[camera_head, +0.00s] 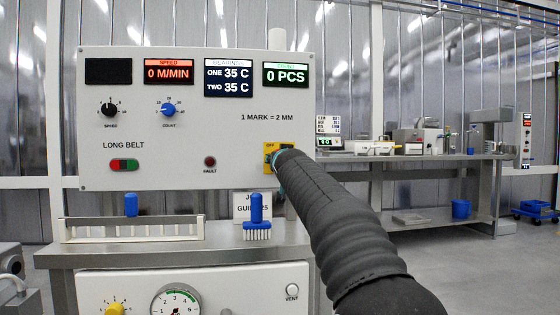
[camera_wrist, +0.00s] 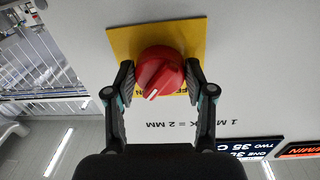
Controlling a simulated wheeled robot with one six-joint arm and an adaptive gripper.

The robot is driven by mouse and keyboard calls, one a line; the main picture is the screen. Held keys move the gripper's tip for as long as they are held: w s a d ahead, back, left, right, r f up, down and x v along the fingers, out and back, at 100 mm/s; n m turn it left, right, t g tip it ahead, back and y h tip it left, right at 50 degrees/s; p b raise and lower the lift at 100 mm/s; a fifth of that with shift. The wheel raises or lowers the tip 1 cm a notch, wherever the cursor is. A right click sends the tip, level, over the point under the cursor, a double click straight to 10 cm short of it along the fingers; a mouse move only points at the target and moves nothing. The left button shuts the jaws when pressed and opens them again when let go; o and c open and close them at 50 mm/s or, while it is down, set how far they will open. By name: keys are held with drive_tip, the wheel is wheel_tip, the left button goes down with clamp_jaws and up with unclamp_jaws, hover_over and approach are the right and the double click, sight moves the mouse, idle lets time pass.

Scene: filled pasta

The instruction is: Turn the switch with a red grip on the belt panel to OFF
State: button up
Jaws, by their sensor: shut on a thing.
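The switch with a red grip (camera_wrist: 160,73) sits on a yellow plate (camera_wrist: 122,40) on the belt panel. A white mark on the red grip points to the lower left in the wrist view. Dark letters on the plate beside the grip are partly hidden. In the head view the yellow plate (camera_head: 270,147) shows OFF at its upper left, and my arm hides the red grip. My gripper (camera_wrist: 160,80) has one finger on each side of the red grip and is shut on it. The belt panel (camera_head: 240,150) reads 0 M/MIN and 0 PCS.
On the panel are a black speed knob (camera_head: 109,109), a blue count knob (camera_head: 169,109) and a red-green rocker (camera_head: 124,164). Below stand a white rack (camera_head: 132,230) and a blue-handled brush (camera_head: 257,220). A bench (camera_head: 420,158) with equipment stands behind at right.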

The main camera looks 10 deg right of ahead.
drive_tip(key=n, duration=0.6)
drive_tip(key=n+p, duration=0.1)
drive_tip(key=n, duration=0.2)
drive_tip(key=shift+d+r+t+y+p, duration=0.1)
drive_tip(key=shift+t+y+p, duration=0.2)
drive_tip(key=n+p, duration=0.1)
drive_tip(key=n, duration=0.4)
drive_tip(key=shift+n, duration=0.3)
drive_tip(key=shift+d+n+y+p, duration=0.1)
drive_tip(key=shift+n+y+p, duration=0.35)
drive_tip(key=shift+n, duration=1.15)
drive_tip(key=o, duration=1.2)
